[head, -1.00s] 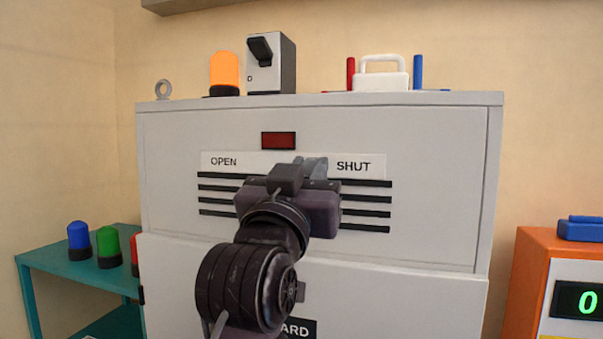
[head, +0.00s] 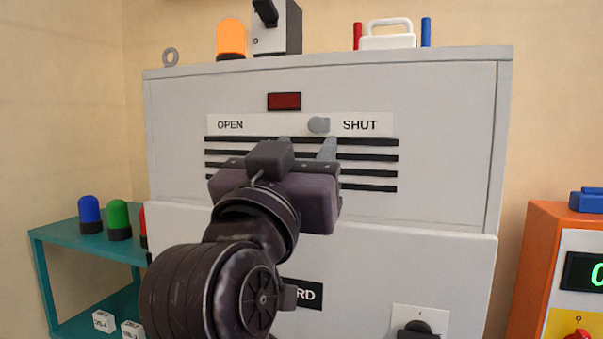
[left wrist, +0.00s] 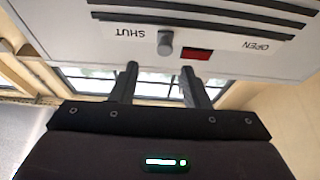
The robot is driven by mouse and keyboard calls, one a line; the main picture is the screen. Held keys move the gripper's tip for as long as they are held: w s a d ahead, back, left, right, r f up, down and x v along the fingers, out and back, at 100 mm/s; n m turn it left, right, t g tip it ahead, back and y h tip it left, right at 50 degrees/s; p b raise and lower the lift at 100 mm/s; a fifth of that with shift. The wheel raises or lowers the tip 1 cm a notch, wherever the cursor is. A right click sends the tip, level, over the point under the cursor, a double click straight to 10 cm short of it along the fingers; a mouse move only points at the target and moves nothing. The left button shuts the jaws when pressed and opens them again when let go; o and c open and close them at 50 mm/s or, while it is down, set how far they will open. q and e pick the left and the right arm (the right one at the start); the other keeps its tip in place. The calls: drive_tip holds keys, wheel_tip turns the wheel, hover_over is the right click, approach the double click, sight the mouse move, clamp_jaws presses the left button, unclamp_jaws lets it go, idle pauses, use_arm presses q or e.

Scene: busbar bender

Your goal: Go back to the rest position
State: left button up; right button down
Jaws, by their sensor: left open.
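My left gripper (head: 306,150) is in front of the grey cabinet (head: 450,140), over its black vent slots, with its fingers apart and nothing between them. A round grey knob (head: 319,125) sits on the white label strip (head: 275,125), close to the word SHUT; it is just above the fingertips in the head view. In the left wrist view the gripper (left wrist: 157,80) shows two spread fingers, with the knob (left wrist: 165,43) beyond them and apart from them. My right gripper is in neither view.
A dark red display (head: 284,101) is above the strip. An orange lamp (head: 231,38), a switch box (head: 278,28) and a white-handled case (head: 387,36) stand on the cabinet. A teal shelf (head: 85,240) with lamps is at left, an orange unit (head: 540,260) at right.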

use_arm(q)
drive_tip(key=w+a+f+n+g+y, duration=0.1)
drive_tip(key=a+f+g, duration=0.2)
drive_tip(key=f, duration=0.9)
drive_tip(key=w+a+f+g+y, duration=0.2)
drive_tip(key=a+f+g, duration=0.1)
drive_tip(key=f, duration=0.8)
drive_tip(key=w+a+f+n+g+y, duration=0.1)
drive_tip(key=a+f+g, duration=0.25)
drive_tip(key=f, duration=0.85)
drive_tip(key=s+a+f+g+y, duration=0.1)
drive_tip(key=s+a+f+g, duration=0.35)
drive_tip(key=s+f, duration=0.7)
drive_tip(key=s+a+f+g+y, duration=0.2)
drive_tip(key=s+a+f+g, duration=0.25)
drive_tip(key=s+f, duration=0.65)
drive_tip(key=s+f+b+x, duration=0.1)
drive_tip(key=s+x, duration=0.2)
drive_tip(key=x, duration=1.3)
drive_tip(key=s+f+x, duration=0.1)
drive_tip(key=s+x, duration=0.2)
drive_tip(key=x, duration=1.3)
drive_tip(key=s+a+f+g, duration=0.1)
drive_tip(key=s+a+f, duration=0.1)
drive_tip(key=s+f, duration=0.7)
drive_tip(key=s+a+f+g+b, duration=0.1)
drive_tip(key=s+a+f, duration=0.1)
drive_tip(key=s+f, duration=0.8)
drive_tip(key=shift+s+m, duration=0.4)
drive_tip(key=shift+s, duration=0.15)
